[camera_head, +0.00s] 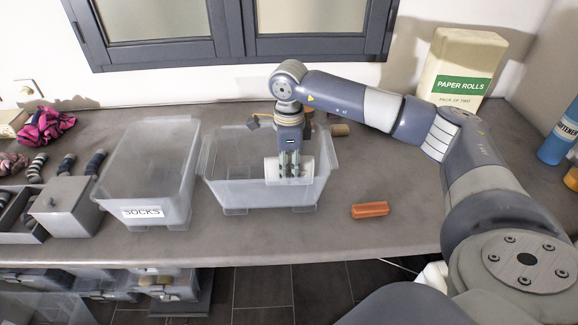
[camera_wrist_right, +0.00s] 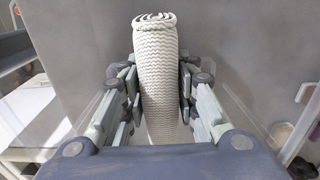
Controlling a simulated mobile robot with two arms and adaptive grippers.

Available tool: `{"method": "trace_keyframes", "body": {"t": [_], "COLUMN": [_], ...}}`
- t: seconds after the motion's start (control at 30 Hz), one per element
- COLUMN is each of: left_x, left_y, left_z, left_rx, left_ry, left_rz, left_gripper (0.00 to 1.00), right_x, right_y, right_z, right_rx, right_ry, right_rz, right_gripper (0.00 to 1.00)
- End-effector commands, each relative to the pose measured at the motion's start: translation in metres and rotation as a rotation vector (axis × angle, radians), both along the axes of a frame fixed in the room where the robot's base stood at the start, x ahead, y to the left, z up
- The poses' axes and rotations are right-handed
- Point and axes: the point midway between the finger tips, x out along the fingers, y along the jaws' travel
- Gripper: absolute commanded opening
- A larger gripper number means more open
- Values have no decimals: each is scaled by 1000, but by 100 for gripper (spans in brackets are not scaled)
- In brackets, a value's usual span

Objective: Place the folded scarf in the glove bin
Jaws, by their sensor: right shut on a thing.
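The folded scarf is a pale grey and white zigzag roll (camera_wrist_right: 158,75), seen lengthwise between the fingers in the right wrist view. In the head view the pale roll (camera_head: 272,171) lies crosswise at the fingertips. My right gripper (camera_head: 290,168) points down and is shut on it. Both are within the outline of an open translucent bin (camera_head: 240,195). I cannot tell whether the roll touches the bin's floor. I can read no label on this bin. My left gripper is not in view.
A translucent bin labelled SOCKS (camera_head: 142,212), its top looking covered, stands just left of the open bin. An orange block (camera_head: 370,210) lies to the right. A grey box (camera_head: 70,208) and rolled socks are at left. A paper rolls pack (camera_head: 460,70) stands behind my right arm.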

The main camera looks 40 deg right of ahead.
Motion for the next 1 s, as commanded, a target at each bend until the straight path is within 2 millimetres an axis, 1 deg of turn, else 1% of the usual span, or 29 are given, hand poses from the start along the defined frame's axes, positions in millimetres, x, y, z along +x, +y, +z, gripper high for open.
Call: {"method": "trace_keyframes", "body": {"t": [0.17, 0.2, 0.27, 0.3, 0.57, 0.7, 0.73, 0.87, 1.0], "left_x": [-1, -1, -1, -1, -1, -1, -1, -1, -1], "left_y": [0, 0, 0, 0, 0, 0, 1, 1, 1], "left_z": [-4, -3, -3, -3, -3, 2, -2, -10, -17], "left_rx": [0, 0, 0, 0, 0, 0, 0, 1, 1], "left_ry": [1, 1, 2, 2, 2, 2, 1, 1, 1], "left_rz": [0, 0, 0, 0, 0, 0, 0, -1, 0], "left_gripper": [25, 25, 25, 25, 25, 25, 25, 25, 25], "right_x": [0, 0, 0, 0, 0, 0, 1, 1, 2], "right_y": [0, 0, 0, 0, 0, 0, 0, 0, 1], "right_z": [-4, -3, -3, -3, -2, 3, 4, 25, 57], "right_rx": [1, 0, 0, 0, 0, -1, 1, 0, 1], "right_ry": [-1, 0, 0, 0, 0, -1, -3, -5, -6], "right_rz": [0, 0, 0, 0, 0, 0, 0, 1, 1], "right_gripper": [2, 32, 46, 48, 48, 48, 48, 48, 48]}}
